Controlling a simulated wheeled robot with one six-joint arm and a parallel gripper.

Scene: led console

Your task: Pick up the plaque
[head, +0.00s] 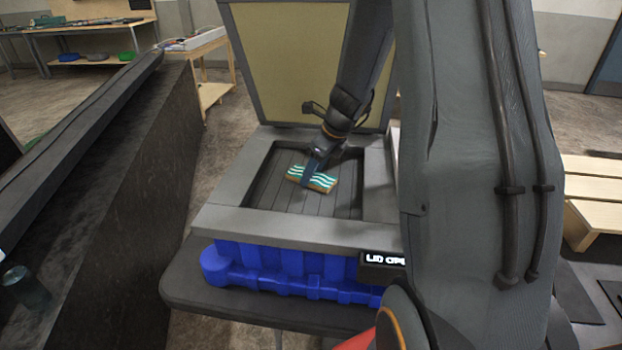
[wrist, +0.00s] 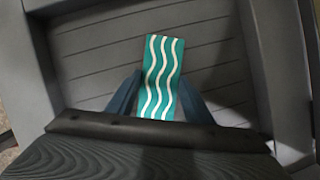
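The plaque (head: 324,182) is a flat rectangle, teal with white wavy stripes and a tan edge. It is in the recessed well of the grey open-lidded console (head: 270,225). My gripper (head: 309,176) reaches down from above and covers part of the plaque in the head view. In the wrist view the plaque (wrist: 162,75) runs up between the two dark blue fingers of my gripper (wrist: 161,76), one at each long side. The fingertips are very close to its edges; I cannot tell if they touch. The plaque's near end is hidden by the gripper body.
The well's slatted floor (head: 335,205) is otherwise bare, with a grey rim around it. The raised lid (head: 285,60) stands behind. A blue base (head: 290,275) and a "LID OPE…" sign (head: 382,266) are at the front. A dark wall (head: 120,190) stands at left.

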